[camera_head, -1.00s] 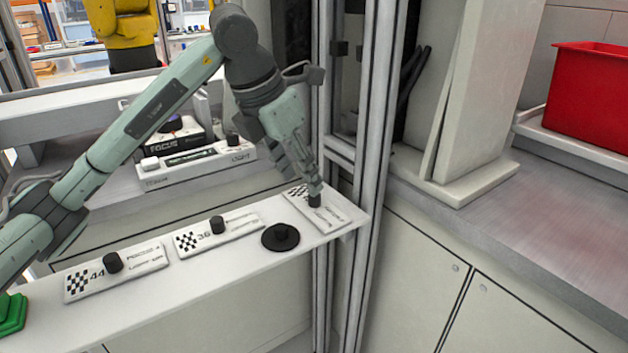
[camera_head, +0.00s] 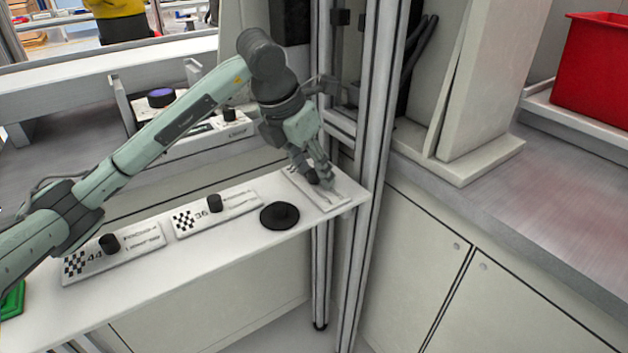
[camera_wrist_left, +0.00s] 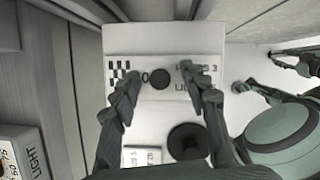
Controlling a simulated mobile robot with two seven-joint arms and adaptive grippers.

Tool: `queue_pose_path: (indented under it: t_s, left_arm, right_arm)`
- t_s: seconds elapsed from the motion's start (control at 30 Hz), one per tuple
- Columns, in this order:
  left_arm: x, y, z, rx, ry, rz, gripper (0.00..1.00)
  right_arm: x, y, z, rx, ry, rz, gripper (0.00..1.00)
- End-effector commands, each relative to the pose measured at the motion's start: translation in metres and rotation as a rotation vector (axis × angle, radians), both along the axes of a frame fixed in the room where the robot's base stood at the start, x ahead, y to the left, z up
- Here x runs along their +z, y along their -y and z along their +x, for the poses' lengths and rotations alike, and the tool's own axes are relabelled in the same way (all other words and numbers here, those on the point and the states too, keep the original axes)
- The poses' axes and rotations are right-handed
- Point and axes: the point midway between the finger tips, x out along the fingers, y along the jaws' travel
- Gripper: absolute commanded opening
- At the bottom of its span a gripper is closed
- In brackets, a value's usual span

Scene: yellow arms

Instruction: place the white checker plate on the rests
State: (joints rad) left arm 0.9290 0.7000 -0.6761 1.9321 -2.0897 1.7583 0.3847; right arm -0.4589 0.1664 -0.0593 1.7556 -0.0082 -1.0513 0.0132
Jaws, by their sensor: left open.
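Three white checker plates, each with a black knob, lie on the white shelf: one marked 44 (camera_head: 135,258), one marked 36 (camera_head: 235,208), and one at the right end (camera_head: 330,198). My left gripper (camera_head: 322,181) is over the right-end plate. In the left wrist view, my open left gripper (camera_wrist_left: 165,95) has one finger on each side of that plate's knob (camera_wrist_left: 160,78). The plate (camera_wrist_left: 160,40) lies flat below, its print partly hidden by the fingers. I cannot make out the rests for certain.
A black round piece with a knob (camera_head: 280,216) lies left of the right-end plate. A metal post (camera_head: 360,180) stands close to the shelf's right end. A box with knobs (camera_head: 160,125) is behind the arm. A red bin (camera_head: 590,65) is far right.

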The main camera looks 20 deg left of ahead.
Motion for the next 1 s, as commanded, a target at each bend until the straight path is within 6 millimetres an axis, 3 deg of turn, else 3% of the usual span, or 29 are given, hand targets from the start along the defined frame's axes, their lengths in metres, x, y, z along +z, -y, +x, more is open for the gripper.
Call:
queue_pose_path:
  t_s: [0.1, 0.47, 0.83, 1.0]
  left_arm:
    - [0.000, 0.000, 0.000, 0.000, 0.000, 0.000, 0.45]
    - [0.001, 0.000, 0.000, 0.000, 0.000, 0.000, 0.00]
    - [0.003, 0.000, 0.000, 0.000, 0.002, -0.001, 0.00]
    - [0.014, 0.000, 0.001, 0.001, 0.004, 0.000, 0.00]
  right_arm:
    - [0.000, 0.000, 0.000, 0.000, 0.000, 0.000, 0.40]
    - [0.000, 0.000, 0.000, 0.000, 0.000, 0.000, 0.40]
    - [0.000, 0.000, 0.000, 0.000, 0.000, 0.000, 0.40]
    - [0.000, 0.000, 0.000, 0.000, -0.001, 0.000, 0.40]
